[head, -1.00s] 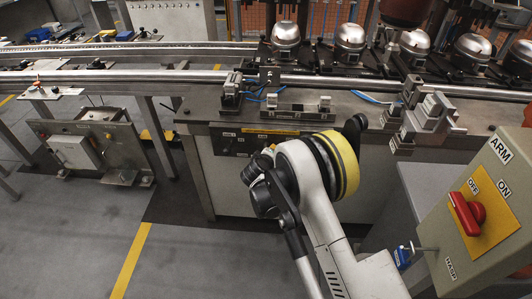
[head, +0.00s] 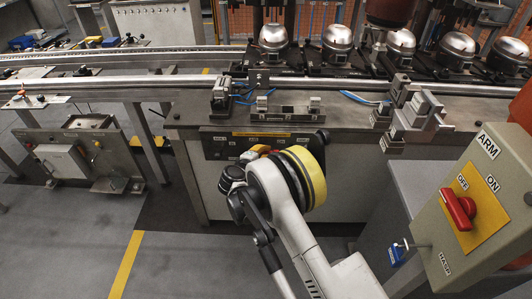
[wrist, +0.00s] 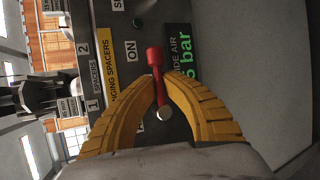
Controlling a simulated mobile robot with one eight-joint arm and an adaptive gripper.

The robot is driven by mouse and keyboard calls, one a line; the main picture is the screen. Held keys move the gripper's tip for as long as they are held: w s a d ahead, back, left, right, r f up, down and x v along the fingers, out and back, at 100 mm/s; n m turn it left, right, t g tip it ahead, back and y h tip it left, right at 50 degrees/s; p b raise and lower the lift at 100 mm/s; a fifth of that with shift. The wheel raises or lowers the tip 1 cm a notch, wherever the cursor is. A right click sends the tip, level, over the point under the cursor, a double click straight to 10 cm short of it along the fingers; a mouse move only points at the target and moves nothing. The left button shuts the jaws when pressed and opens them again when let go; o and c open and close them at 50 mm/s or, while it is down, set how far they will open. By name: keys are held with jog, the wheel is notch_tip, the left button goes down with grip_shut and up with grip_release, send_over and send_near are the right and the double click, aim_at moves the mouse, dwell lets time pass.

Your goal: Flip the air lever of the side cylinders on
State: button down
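The red air lever (wrist: 155,62) is on a dark panel in the wrist view, beside a green-lettered label reading "…IDE AIR" and "bar" (wrist: 185,55). An "ON" mark (wrist: 131,50) is printed on the other side of it. My gripper (wrist: 160,76) has its yellow ribbed fingers on both sides of the lever, with the tips closed in against it. A round pale knob end (wrist: 164,113) shows between the fingers. In the head view my gripper (head: 259,150) is at the dark control panel (head: 218,146) under the bench edge; my wrist hides the lever there.
The panel also carries "CHANGING SPACERS" and "SPACERS" labels (wrist: 96,75). A grey box marked ARM with a red rotary switch (head: 458,209) stands at the right. The bench (head: 190,110) holds fixtures, and silver domes (head: 337,38) line the conveyor. Floor is clear at lower left.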

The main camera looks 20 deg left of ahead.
dwell(0.3)
jog(key=c, duration=1.8)
grip_release()
jog(key=shift+d, duration=0.1)
jog(key=v, duration=1.2)
